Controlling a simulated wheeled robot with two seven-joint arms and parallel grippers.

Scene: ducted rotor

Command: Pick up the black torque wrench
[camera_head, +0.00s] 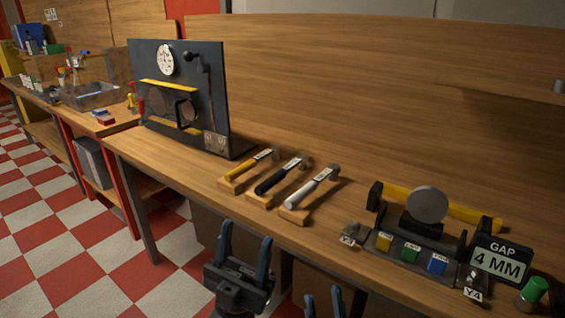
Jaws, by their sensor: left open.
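The black torque wrench (279,178) lies in the middle of a row of three wrenches on the wooden bench. Its handle end rests on a small wooden block (260,198), and its head points to the back right. A yellow wrench (249,165) lies to its left and a white one (306,192) to its right. My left gripper (245,246) is open and empty, in front of the bench edge and below the wrench row, apart from the black wrench. My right gripper (323,298) shows only its fingertips at the bottom edge; they stand apart with nothing seen between them.
A dark upright panel (214,85) with a dial and handle stands left of the wrenches. To the right are a fixture with a round grey disc (427,205), coloured blocks and a "GAP 4 MM" display (499,262). Bare bench lies behind the wrenches.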

